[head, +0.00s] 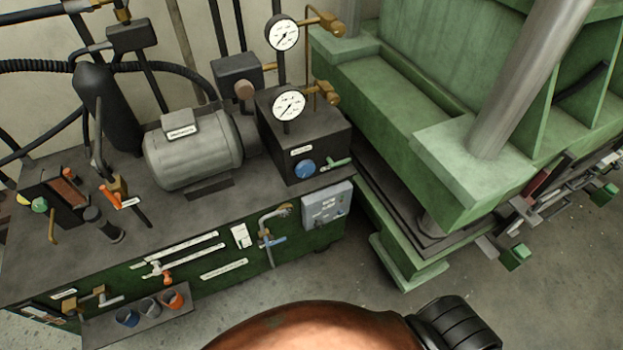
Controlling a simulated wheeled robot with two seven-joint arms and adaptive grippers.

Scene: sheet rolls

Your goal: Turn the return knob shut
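A round blue knob (304,169) sits on the front of a black box (305,135) on the machine bench. A small green lever (338,163) is just right of it. A label (301,150) above the knob is too small to read, so I cannot tell whether this is the return knob. Neither the knob's turn nor its open or shut state can be made out. Neither of my grippers shows in the head view, and nothing touches the knob.
Two pressure gauges (289,105) with brass fittings rise behind the knob. A grey motor (192,149) stands to the left. A green press frame (440,150) with a steel column stands to the right. A grey panel box (326,205) hangs below. Bare floor (330,277) lies in front.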

